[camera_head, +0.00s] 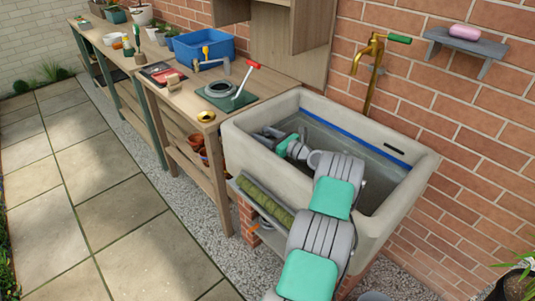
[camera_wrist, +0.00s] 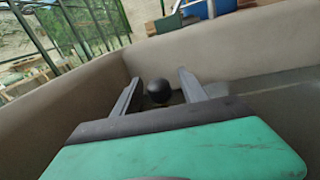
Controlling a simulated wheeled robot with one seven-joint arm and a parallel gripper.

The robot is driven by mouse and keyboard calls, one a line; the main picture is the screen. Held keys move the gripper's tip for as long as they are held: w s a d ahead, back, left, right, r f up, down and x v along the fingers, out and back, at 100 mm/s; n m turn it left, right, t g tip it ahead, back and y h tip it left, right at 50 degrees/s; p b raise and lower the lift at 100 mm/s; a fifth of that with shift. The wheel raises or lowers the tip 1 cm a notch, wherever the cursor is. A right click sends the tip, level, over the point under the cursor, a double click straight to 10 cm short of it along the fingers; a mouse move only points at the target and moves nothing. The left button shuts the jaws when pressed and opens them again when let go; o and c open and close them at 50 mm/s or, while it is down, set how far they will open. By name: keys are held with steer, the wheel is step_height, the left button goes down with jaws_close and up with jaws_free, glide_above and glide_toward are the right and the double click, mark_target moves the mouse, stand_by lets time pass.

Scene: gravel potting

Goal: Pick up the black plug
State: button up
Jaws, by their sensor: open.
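The black plug (camera_wrist: 159,91) is a dark round ball shape in the wrist view, low in a corner of the stone sink (camera_head: 410,200). My gripper (camera_wrist: 156,88) is inside the sink, with its two fingers apart on either side of the plug in the picture. I cannot tell whether the fingers touch it or how far it is beyond them. In the head view my gripper (camera_head: 262,138) is near the sink's left inner wall, and the plug is hidden there by my gripper and arm.
A brass tap (camera_head: 371,70) with a green handle rises behind the sink. The sink walls stand close around my gripper. A wooden bench (camera_head: 190,100) at left holds a blue tub (camera_head: 205,46) and a green board (camera_head: 215,101). A shelf (camera_head: 465,43) holds pink soap.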

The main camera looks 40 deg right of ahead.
steer(key=shift+w+a, duration=0.1)
steer(key=shift+w, duration=0.45)
jaws_close()
stand_by(1.0)
